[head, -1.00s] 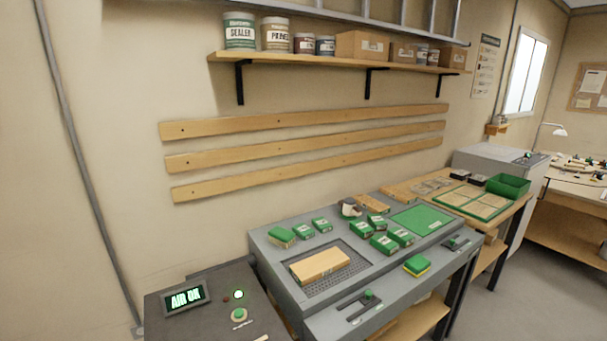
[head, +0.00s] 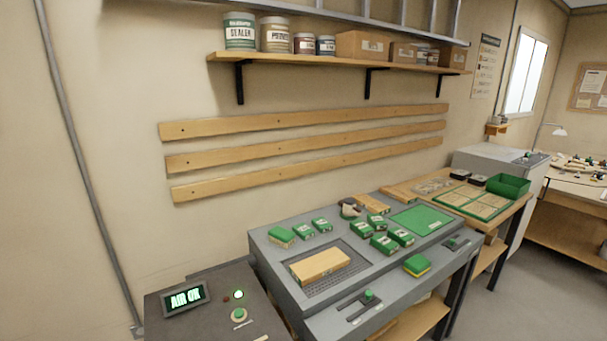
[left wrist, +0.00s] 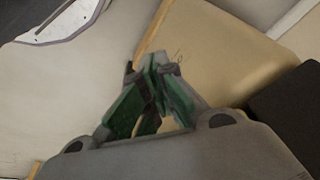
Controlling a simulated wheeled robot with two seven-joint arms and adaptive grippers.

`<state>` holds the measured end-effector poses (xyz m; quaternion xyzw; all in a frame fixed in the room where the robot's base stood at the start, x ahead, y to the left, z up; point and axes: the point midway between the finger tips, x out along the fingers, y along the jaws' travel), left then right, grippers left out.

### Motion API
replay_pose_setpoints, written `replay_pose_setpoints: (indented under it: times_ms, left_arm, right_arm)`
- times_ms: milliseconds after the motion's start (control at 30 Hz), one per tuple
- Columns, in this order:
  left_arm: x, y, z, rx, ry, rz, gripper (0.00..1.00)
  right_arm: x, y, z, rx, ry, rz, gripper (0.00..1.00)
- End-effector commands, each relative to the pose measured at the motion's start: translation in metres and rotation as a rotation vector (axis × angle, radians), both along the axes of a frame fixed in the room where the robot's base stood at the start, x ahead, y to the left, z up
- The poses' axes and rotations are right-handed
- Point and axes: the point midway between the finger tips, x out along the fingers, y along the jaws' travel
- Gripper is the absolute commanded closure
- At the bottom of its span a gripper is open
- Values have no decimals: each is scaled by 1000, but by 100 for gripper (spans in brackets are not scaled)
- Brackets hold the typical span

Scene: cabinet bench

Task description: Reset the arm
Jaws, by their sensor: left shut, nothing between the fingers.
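My left gripper (left wrist: 148,95) shows only in the left wrist view, with its green-padded fingers brought together at the tips and nothing between them. A tan surface (left wrist: 205,50) lies behind the fingers. Neither of my arms shows in the head view, and my right gripper is in no view.
The head view shows a grey bench (head: 285,262) with a wooden block (head: 320,264) on a grate, several green-topped boxes and a green mat (head: 424,220). A dark control box with an "AIR OK" display (head: 186,299) stands at the left. A wall shelf (head: 330,63) holds cans and cartons.

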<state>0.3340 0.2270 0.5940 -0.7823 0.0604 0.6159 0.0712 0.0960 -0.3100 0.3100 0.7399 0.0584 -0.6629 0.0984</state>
Motion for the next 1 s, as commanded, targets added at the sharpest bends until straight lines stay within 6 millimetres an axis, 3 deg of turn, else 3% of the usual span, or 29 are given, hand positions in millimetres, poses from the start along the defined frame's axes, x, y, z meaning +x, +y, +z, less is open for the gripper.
replay_pose_setpoints:
  times_ms: [100,500,1000]
  left_arm:
    - [-8,3,-31,3,13,-1,100]
    - [-49,14,-123,12,45,-9,100]
    - [-124,34,-216,25,84,-18,100]
  right_arm:
    - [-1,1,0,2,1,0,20]
    - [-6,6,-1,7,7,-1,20]
    - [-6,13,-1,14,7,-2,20]
